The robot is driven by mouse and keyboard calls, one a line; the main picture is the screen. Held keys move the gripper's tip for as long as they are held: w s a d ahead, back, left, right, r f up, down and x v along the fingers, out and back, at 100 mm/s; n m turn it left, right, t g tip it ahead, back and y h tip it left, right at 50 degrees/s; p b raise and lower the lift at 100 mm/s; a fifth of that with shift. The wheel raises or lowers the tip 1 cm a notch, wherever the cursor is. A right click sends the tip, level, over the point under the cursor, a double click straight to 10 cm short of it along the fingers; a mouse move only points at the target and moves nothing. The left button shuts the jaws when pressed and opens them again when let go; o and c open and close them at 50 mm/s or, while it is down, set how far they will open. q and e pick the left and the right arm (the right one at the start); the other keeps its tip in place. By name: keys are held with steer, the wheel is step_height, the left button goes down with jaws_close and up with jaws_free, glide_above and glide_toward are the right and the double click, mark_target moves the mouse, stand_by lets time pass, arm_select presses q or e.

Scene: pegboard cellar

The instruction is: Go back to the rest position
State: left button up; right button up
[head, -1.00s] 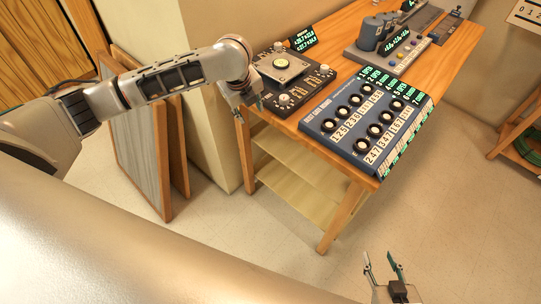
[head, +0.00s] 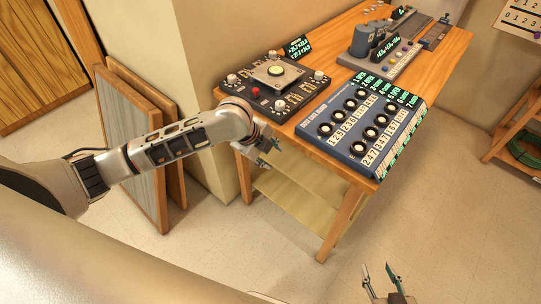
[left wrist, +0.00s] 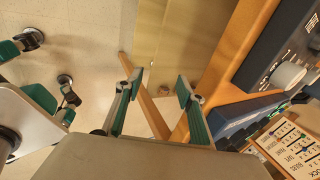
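My left gripper (head: 270,152) hangs just in front of the workbench's near left edge, beside the blue knob panel. In the left wrist view its two teal-padded fingers (left wrist: 158,86) are spread apart with nothing between them. My right gripper (head: 380,269) is low at the bottom of the head view, over the floor. Its fingers are apart and empty. The workbench (head: 446,73) is wooden with a lower shelf.
On the bench are a black control box (head: 318,82) with a square plate, a blue panel (head: 345,152) with several knobs, and a grey device (head: 403,62). Framed boards (head: 135,150) lean left of the bench. The floor (head: 270,245) in front is clear.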

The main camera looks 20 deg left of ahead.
arm_select(q)
steer(key=shift+d, duration=0.1)
stand_by(0.4)
steer(key=s+d+f+n+t+h, duration=0.3)
steer(key=s+d+f+n, duration=0.4)
steer(key=s+n, duration=0.1)
steer(key=s+a+f+n+t+y, duration=0.1)
steer(key=s+a+f+n, duration=0.1)
steer(key=s+a+n, duration=0.2)
steer(key=s+a+f+n+t+y, duration=0.1)
steer(key=s+a+f+n+t, duration=0.1)
steer(key=s+a+n, duration=0.3)
steer(key=s, duration=0.4)
steer(key=shift+s+a+f+n+y, duration=0.2)
steer(key=shift+f+n+y, duration=0.1)
steer(key=shift+y, duration=0.1)
stand_by(0.8)
